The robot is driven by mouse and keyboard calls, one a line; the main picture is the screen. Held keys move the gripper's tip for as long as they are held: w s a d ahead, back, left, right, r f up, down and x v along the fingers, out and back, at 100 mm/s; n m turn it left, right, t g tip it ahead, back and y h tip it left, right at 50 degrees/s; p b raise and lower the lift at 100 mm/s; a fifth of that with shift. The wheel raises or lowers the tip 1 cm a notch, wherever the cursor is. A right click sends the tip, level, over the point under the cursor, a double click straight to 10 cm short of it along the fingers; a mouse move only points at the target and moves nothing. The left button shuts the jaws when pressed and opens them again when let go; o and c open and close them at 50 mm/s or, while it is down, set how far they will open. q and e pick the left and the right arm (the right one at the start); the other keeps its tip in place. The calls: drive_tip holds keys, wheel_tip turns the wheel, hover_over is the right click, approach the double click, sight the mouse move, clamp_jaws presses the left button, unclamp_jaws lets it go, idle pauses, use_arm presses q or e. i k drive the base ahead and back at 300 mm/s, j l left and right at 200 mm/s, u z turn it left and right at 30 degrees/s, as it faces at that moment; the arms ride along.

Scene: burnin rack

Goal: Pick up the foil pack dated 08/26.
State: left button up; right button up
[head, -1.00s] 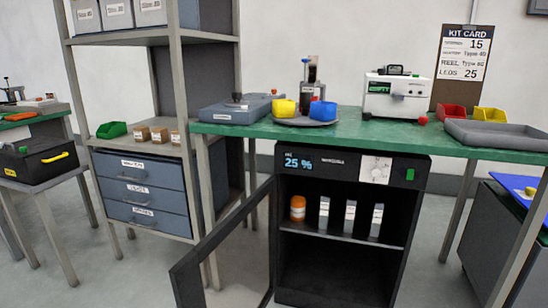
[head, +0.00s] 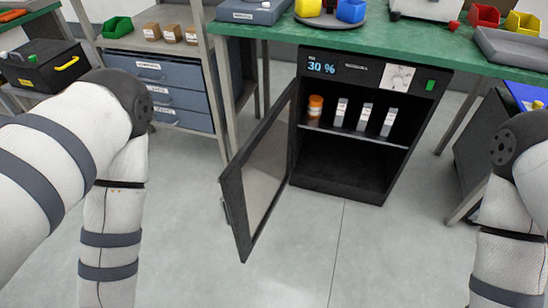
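Several upright silver-grey foil packs with white labels stand in a row on the upper shelf of the open black cabinet (head: 345,182) under the green bench. They are a left pack (head: 340,112), a middle pack (head: 364,117) and a right pack (head: 388,122). The dates on their labels are too small to read.
The cabinet's glass door (head: 258,180) stands open toward the front left. The cabinet display (head: 322,67) reads 30 %. The green bench (head: 420,48) overhangs the cabinet. A drawer unit (head: 165,92) stands at left. The floor in front is clear.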

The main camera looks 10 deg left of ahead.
sight(342, 102)
drive_tip(key=i+j+z, duration=0.4)
drive_tip(key=j, duration=0.45)
drive_tip(key=j+z, duration=0.45)
drive_tip(key=j, duration=0.35)
drive_tip(key=j+z, duration=0.4)
drive_tip(key=j, duration=0.55)
drive_tip(key=i+l, duration=0.5)
drive_tip(key=l, duration=0.15)
